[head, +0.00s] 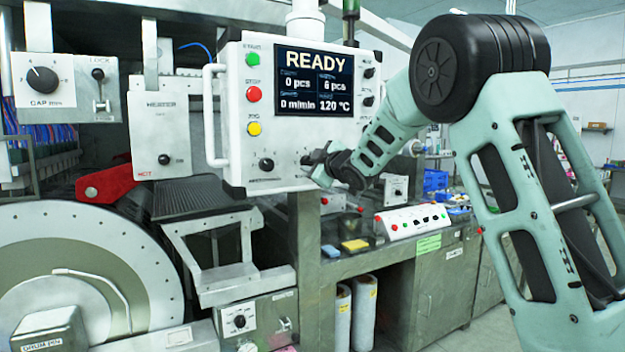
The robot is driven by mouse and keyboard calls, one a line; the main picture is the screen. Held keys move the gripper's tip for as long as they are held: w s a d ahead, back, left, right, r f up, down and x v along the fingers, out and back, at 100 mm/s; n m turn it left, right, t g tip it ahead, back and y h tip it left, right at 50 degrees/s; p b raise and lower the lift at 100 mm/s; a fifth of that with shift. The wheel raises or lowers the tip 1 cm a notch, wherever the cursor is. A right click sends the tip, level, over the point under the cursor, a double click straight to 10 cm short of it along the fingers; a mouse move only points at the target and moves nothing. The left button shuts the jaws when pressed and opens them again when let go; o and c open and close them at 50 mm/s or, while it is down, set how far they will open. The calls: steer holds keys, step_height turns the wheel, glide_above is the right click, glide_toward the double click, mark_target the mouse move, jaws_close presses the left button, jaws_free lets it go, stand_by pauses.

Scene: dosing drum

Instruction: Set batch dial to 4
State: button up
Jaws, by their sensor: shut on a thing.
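A white control panel (262,130) hangs in the middle of the head view. Its screen (314,78) reads READY, 0 pcs, 6 pcs, 0 m/min and 120 °C. My gripper (312,160) is at the panel's lower right face, shut on a dial there that I take to be the batch dial. My fingers hide most of this dial, so its pointer and scale cannot be read. Another black dial (267,164) sits to the left of my gripper on the same panel, with its label too small to read.
Green, red (254,94) and yellow buttons line the panel's left side, beside a white handle (212,115). Two small knobs (369,72) sit right of the screen. A large drum (140,290) stands at lower left. A bench (400,262) runs below and behind my arm.

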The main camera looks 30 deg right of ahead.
steer(key=n+b, duration=0.1)
steer(key=b, duration=0.1)
steer(key=n+b, duration=0.4)
steer(key=shift+a+f+h, duration=0.1)
steer(key=shift+f+h, duration=0.2)
steer(key=shift+r+n+b, duration=0.1)
steer(key=shift+n+b, duration=1.7)
steer(key=shift+n, duration=0.2)
steer(key=o, duration=1)
steer(key=shift+r, duration=0.1)
steer(key=s+b, duration=0.1)
steer(key=s, duration=0.4)
steer(key=s+b, duration=0.1)
steer(key=s, duration=0.5)
steer(key=s+r+b, duration=0.1)
steer(key=s, duration=0.5)
steer(key=shift+s, duration=0.15)
